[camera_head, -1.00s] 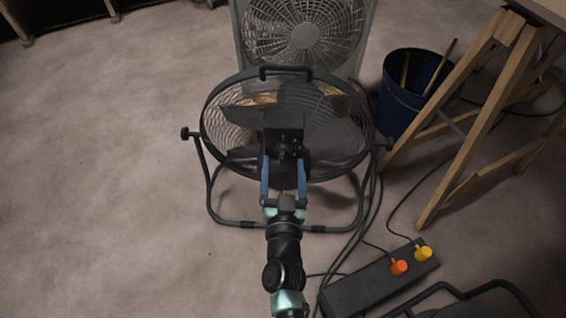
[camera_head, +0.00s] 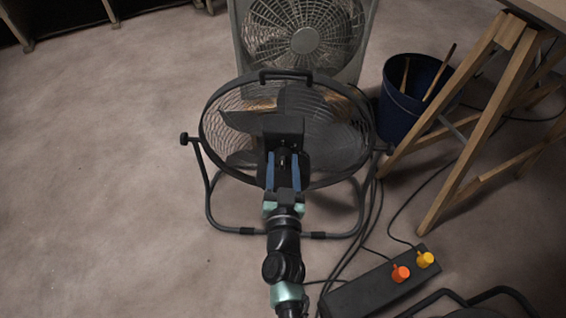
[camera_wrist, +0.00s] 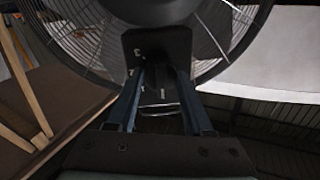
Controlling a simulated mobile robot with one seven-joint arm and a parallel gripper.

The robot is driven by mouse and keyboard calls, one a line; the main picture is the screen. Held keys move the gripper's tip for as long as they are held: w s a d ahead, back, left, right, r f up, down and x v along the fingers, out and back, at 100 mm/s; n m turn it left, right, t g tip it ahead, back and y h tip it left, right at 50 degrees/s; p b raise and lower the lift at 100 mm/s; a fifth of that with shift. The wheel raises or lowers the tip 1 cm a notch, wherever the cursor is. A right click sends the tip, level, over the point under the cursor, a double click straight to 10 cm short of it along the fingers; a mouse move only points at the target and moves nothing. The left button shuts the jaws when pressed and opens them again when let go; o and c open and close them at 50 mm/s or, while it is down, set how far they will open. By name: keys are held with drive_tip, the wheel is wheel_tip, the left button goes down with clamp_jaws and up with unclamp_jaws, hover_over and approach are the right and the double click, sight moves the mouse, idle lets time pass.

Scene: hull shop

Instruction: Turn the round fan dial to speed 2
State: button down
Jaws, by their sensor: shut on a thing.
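The round black drum fan (camera_head: 335,118) stands on its tube stand on the floor, with its motor housing (camera_head: 283,126) towards me. My gripper (camera_head: 283,158) is at the back of that housing, its two blue fingers close together and shut on the dial. In the wrist view the fingers of my gripper (camera_wrist: 158,85) close around the dark fan dial (camera_wrist: 155,84) on the housing plate (camera_wrist: 158,45). Small white marks show on the plate, but I cannot read the numbers clearly or tell which one the dial points to. The fingers partly hide the dial.
A grey box fan (camera_head: 305,40) stands behind the drum fan. A blue bucket (camera_head: 400,108) and a wooden trestle (camera_head: 468,140) are to the right. A black power strip (camera_head: 365,290) with an orange plug (camera_head: 400,273) and a yellow plug (camera_head: 424,260) lies lower right with cables. The left floor is clear.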

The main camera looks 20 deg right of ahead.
drive_tip(key=shift+m, duration=0.4)
drive_tip(key=m+b, duration=0.1)
drive_tip(key=m, duration=0.3)
drive_tip(key=shift+f, duration=0.1)
drive_tip(key=m+b, duration=0.1)
drive_tip(key=m, duration=0.3)
drive_tip(key=shift+m+t, duration=0.3)
drive_tip(key=shift+m, duration=0.1)
drive_tip(key=m+h, duration=0.1)
drive_tip(key=m, duration=0.3)
drive_tip(key=shift+m+b, duration=0.3)
drive_tip(key=shift+b, duration=0.05)
drive_tip(key=shift+m, duration=2.1)
drive_tip(key=shift+c, duration=1.5)
unclamp_jaws()
